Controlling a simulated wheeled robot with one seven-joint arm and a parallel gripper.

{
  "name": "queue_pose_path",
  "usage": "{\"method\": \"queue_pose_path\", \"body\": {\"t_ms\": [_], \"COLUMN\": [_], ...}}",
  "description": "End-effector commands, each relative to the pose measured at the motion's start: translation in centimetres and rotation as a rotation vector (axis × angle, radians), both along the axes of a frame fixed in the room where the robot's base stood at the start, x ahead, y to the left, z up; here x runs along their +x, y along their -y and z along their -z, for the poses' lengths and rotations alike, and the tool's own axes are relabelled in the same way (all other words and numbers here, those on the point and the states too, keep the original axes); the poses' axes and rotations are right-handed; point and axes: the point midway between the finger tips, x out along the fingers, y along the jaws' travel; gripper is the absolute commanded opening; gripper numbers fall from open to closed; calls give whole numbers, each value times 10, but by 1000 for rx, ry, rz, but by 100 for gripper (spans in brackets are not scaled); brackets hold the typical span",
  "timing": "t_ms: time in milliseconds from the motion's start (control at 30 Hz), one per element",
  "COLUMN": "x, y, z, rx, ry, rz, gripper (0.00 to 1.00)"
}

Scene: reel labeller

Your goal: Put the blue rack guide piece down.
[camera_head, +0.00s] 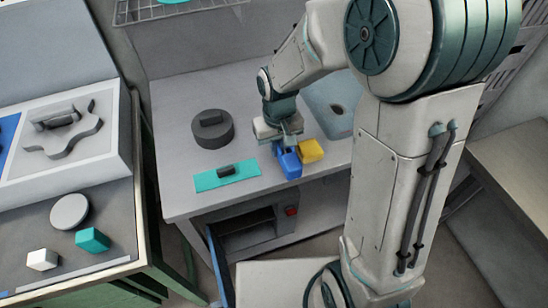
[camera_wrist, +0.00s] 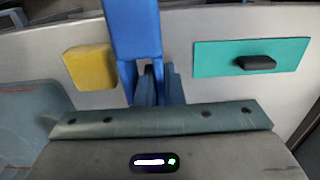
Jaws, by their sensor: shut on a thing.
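The blue rack guide piece (camera_head: 290,164) is at the front edge of the grey worktop in the head view, between the teal plate and the yellow block. My gripper (camera_head: 284,141) points down and is shut on it. In the wrist view the blue piece (camera_wrist: 133,30) extends up from between my gripper fingers (camera_wrist: 152,82) past the top of the picture. I cannot tell whether its underside touches the worktop.
A yellow block (camera_head: 311,150) is close on the right. A teal plate with a dark handle (camera_head: 229,178) lies on the left.

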Motion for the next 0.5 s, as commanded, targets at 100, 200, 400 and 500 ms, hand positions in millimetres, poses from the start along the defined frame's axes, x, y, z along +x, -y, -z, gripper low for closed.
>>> {"method": "queue_pose_path", "body": {"t_ms": [100,200,400,500], "x": [-6,-7,-7,-6], "y": [-8,-9,-9,-9], "z": [6,12,39,46], "rx": [0,0,-1,0], "ry": [-1,-1,-3,-1], "rz": [0,2,3,3], "gripper": [0,0,0,0]}}
